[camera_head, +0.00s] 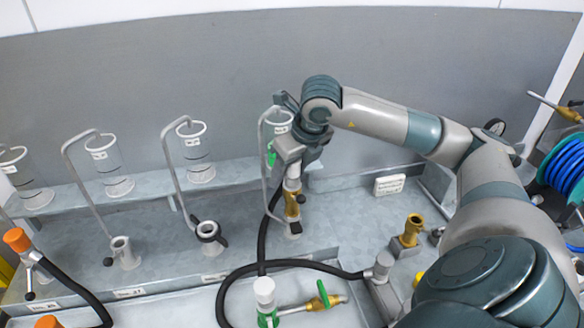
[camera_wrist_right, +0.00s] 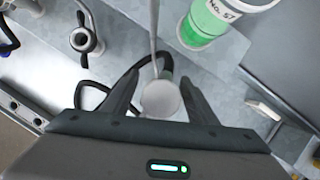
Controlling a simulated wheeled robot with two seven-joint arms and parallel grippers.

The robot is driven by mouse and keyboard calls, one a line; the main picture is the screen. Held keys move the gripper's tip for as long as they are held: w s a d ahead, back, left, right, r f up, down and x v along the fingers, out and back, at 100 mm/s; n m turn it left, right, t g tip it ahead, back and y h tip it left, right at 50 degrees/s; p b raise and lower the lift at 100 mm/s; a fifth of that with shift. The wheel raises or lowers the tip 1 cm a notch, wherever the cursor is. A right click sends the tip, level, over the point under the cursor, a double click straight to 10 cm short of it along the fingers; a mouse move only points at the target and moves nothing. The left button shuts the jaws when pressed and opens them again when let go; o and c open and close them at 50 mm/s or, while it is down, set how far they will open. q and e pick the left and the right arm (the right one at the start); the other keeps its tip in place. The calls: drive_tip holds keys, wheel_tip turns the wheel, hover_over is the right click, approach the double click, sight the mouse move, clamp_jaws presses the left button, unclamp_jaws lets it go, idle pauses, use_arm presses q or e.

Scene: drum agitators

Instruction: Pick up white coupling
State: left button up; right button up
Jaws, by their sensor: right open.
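A white coupling with a pale round top (camera_wrist_right: 160,99) stands between the two fingers of my right gripper (camera_wrist_right: 160,82) in the right wrist view. A dark hose runs from beside it. In the head view my right gripper (camera_head: 292,172) points down over this coupling, and a brass fitting (camera_head: 292,206) shows below. The gripper is open, with gaps on both sides of the round top. Another white-topped fitting (camera_head: 264,291) stands at the front, beside a green-handled valve (camera_head: 322,296). My left gripper is not in view.
A thin bent pipe rises close behind the gripper, near a cup of green liquid (camera_wrist_right: 208,22). Several clear cups stand on the raised ledge (camera_head: 150,190) to the left. A black hose (camera_head: 250,268) loops across the front. A brass fitting (camera_head: 411,230) stands at right.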

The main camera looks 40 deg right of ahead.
drive_tip(key=shift+w+f, duration=0.2)
drive_tip(key=shift+f, duration=0.35)
drive_tip(key=c, duration=1.3)
drive_tip(key=shift+c, duration=0.2)
drive_tip(key=shift+r, duration=0.2)
drive_tip(key=shift+w+r+b, duration=0.1)
drive_tip(key=shift+r+b, duration=0.8)
drive_tip(key=shift+r, duration=0.75)
drive_tip(key=s+d+r+b, duration=0.5)
drive_tip(key=d+r, duration=0.2)
drive_tip(key=d, duration=0.3)
drive_tip(key=shift+s+d+r, duration=0.15)
drive_tip(key=shift+d+r, duration=0.05)
drive_tip(key=shift+d, duration=0.15)
